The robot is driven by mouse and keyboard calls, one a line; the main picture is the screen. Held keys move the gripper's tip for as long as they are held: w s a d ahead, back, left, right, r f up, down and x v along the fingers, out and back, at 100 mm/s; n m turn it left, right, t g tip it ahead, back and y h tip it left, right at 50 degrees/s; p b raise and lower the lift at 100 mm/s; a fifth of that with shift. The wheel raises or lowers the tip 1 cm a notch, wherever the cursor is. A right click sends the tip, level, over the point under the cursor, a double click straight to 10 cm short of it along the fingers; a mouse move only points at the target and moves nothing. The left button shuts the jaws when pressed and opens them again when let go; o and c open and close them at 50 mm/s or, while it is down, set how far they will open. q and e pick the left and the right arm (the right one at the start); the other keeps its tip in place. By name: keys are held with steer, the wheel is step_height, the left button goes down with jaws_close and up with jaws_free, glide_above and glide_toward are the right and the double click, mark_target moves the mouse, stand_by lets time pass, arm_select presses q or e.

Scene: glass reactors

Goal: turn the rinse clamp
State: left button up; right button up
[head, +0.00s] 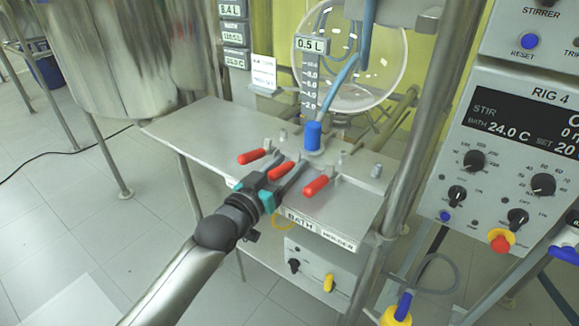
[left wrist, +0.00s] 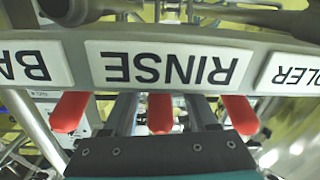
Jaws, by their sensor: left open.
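The rinse clamp's red handle (head: 281,171) is the middle of three on the steel shelf. In the left wrist view this handle (left wrist: 160,113) lines up with the upside-down RINSE label (left wrist: 167,67). My left gripper (head: 283,180) is open at the shelf's front edge, with its fingers (left wrist: 160,115) on either side of the middle handle. I cannot tell whether they touch it. A red handle to the left (head: 252,156) and one to the right (head: 315,187) stand outside the fingers. My right gripper is not in view.
The steel shelf (head: 185,128) is bare at its left. A blue fitting (head: 313,136) stands behind the clamps, under a round glass vessel (head: 380,60). A steel post (head: 440,130) and the RIG 4 panel (head: 520,150) are at the right. A box with knobs (head: 318,268) sits below.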

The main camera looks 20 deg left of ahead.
arm_select(q)
steer(key=shift+w+d, duration=0.15)
steer(key=shift+w, duration=0.35)
jaws_close()
stand_by(1.3)
